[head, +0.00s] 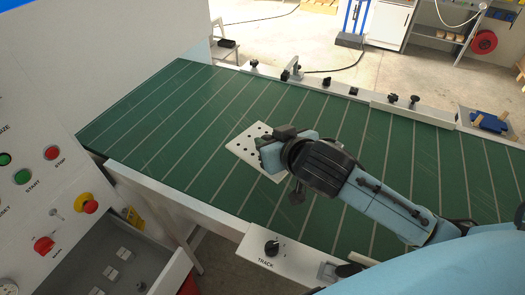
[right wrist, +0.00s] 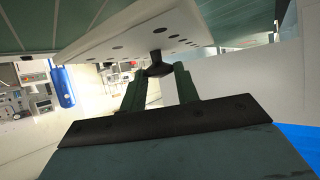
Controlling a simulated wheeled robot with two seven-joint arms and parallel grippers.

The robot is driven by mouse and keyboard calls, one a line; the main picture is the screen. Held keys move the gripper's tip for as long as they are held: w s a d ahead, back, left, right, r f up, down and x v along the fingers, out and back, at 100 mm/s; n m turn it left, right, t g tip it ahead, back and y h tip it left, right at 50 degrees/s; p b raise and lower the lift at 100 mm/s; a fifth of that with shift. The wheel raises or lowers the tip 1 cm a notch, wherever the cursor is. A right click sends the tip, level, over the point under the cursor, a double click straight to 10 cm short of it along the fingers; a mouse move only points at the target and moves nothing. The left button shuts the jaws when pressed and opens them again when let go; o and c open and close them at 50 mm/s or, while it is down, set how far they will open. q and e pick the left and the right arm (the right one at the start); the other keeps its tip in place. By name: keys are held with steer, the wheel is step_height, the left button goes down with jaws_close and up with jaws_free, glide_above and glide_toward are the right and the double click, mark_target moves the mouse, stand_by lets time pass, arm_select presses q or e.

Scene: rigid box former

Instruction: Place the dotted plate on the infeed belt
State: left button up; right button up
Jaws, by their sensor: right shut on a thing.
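The dotted plate (head: 243,151), white with dark holes, is over the middle of the green infeed belt (head: 160,105) in the head view. I cannot tell whether it touches the belt. My right gripper (head: 268,143) is at the plate and hides its right part. In the right wrist view the plate (right wrist: 125,38) is close up, and my right gripper (right wrist: 160,76) is shut on a small dark knob (right wrist: 158,62) on its face. The green belt also shows behind the plate (right wrist: 60,14). My left gripper is out of view.
A white control panel (head: 45,140) with buttons stands at the left. Rails with clamps and knobs (head: 375,98) run along the belt's far edge. A near rail has a TRACK knob (head: 271,248). The belt left of the plate is bare.

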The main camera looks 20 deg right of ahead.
steer(key=w+d+f+n+y+p, duration=0.2)
steer(key=d+p, duration=0.1)
steer(key=shift+w+d+f, duration=0.1)
steer(key=shift+w, duration=0.05)
steer(key=shift+n+g+y, duration=0.3)
steer(key=shift+n+y, duration=0.3)
steer(key=shift+y, duration=0.1)
steer(key=d+f+p, duration=0.1)
steer(key=d+f, duration=0.1)
steer(key=w+d+f+p, duration=0.1)
steer(key=d+f, duration=0.1)
steer(key=d+f+p, duration=0.1)
steer(key=d+f, duration=0.1)
steer(key=shift+w+d, duration=0.1)
steer(key=shift+w, duration=0.3)
steer(key=shift+f, duration=2.15)
steer(key=shift+f, duration=0.2)
steer(key=o, duration=1.1)
steer(key=shift+r, duration=0.1)
